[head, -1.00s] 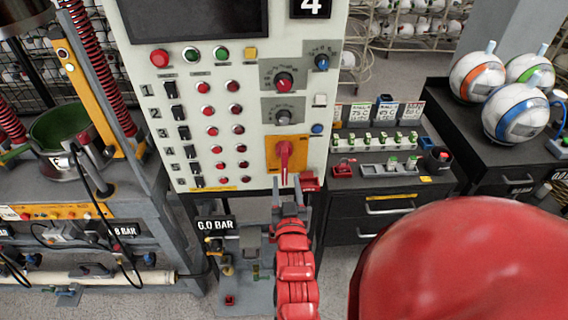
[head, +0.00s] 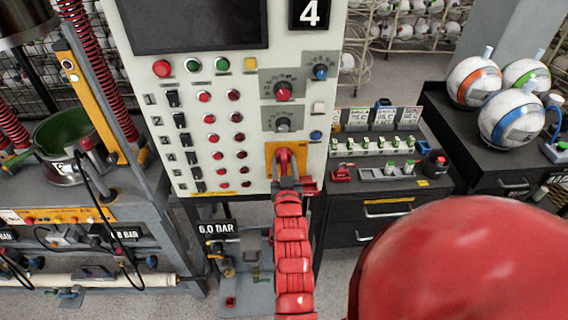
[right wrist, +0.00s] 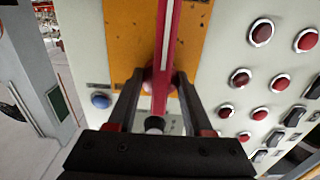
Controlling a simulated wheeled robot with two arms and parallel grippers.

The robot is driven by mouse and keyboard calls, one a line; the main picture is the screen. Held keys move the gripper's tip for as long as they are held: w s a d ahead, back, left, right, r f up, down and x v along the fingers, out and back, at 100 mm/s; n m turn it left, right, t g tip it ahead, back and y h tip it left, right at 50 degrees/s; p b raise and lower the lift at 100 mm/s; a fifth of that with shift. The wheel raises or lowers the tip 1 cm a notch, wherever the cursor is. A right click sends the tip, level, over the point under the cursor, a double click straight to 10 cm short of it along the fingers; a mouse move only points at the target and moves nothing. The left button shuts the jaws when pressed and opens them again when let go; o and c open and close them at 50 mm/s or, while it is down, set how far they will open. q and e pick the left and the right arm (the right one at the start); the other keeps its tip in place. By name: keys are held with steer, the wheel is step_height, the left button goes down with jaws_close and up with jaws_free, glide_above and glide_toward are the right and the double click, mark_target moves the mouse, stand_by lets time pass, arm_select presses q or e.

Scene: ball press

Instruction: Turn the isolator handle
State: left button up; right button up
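The red isolator handle (head: 283,161) sits on an orange plate (head: 298,149) at the lower right of the white control panel. It points down in the head view. My right gripper (head: 287,184) is at the handle's lower end, coming from below. In the right wrist view the red handle (right wrist: 166,55) runs between the two fingers of my right gripper (right wrist: 160,85). The fingers stand apart, with visible gaps on both sides of the handle. The gripper hides the handle's lower tip in the head view. My left gripper does not show.
The white panel (head: 155,100) carries several red buttons, black switches and knobs close beside the plate. A small red block (head: 309,187) is just right of my gripper. A dark bench (head: 375,195) with small switches stands to the right. A press (head: 100,90) stands at left.

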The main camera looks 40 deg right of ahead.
jaws_close()
stand_by(1.2)
